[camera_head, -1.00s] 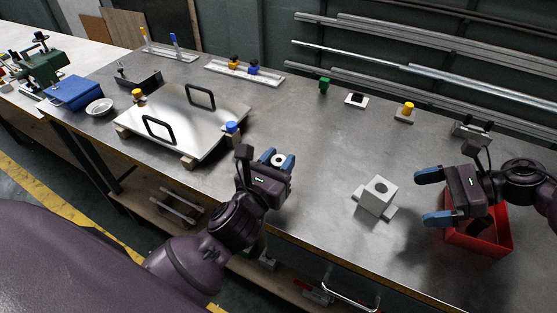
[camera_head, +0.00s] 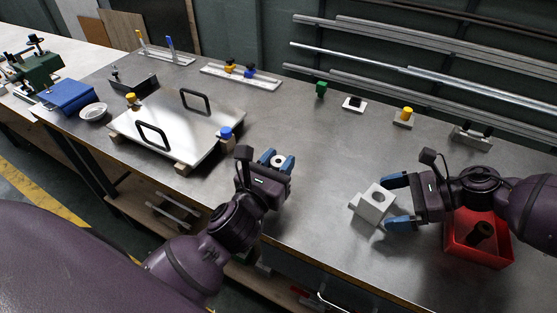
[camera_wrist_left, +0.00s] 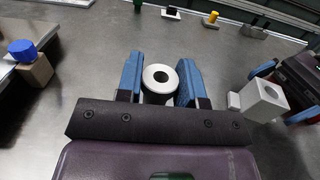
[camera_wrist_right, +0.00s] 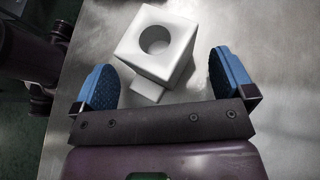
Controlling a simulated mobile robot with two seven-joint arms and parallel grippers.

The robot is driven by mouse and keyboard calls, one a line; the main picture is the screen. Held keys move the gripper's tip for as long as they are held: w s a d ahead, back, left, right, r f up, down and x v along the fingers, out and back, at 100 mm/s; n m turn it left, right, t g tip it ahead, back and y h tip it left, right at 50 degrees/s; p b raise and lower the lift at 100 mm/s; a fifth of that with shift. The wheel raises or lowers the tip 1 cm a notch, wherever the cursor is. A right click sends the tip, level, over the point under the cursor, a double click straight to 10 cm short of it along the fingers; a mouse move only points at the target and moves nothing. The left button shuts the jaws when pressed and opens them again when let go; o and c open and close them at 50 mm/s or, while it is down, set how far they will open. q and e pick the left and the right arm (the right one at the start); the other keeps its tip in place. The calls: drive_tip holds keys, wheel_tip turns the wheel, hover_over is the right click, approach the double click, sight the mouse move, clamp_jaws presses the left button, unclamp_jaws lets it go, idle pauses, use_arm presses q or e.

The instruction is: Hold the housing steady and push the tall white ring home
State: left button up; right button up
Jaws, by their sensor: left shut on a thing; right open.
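The housing (camera_head: 375,203) is a white block with a round bore in its top and a flange at its foot. It stands on the bench, and also shows in the right wrist view (camera_wrist_right: 158,45). My right gripper (camera_head: 394,203) is open, with its blue fingers (camera_wrist_right: 163,75) on either side of the housing's near part; contact cannot be told. The tall white ring (camera_wrist_left: 159,82) is held between the blue fingers of my left gripper (camera_head: 278,163), which is shut on it, to the left of the housing. The ring's dark hole faces up. The housing's bore looks empty.
A red bin (camera_head: 478,255) with a dark cylindrical part stands under my right arm. A steel plate with two black handles (camera_head: 178,125) lies at the left. Small fixtures, such as a yellow-topped one (camera_head: 404,117), line the back. The bench between my grippers is clear.

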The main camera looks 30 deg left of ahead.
use_arm(q)
drive_tip(key=shift+f, duration=0.25)
use_arm(e)
drive_tip(key=shift+x, duration=1.35)
drive_tip(key=c, duration=0.7)
idle(0.4)
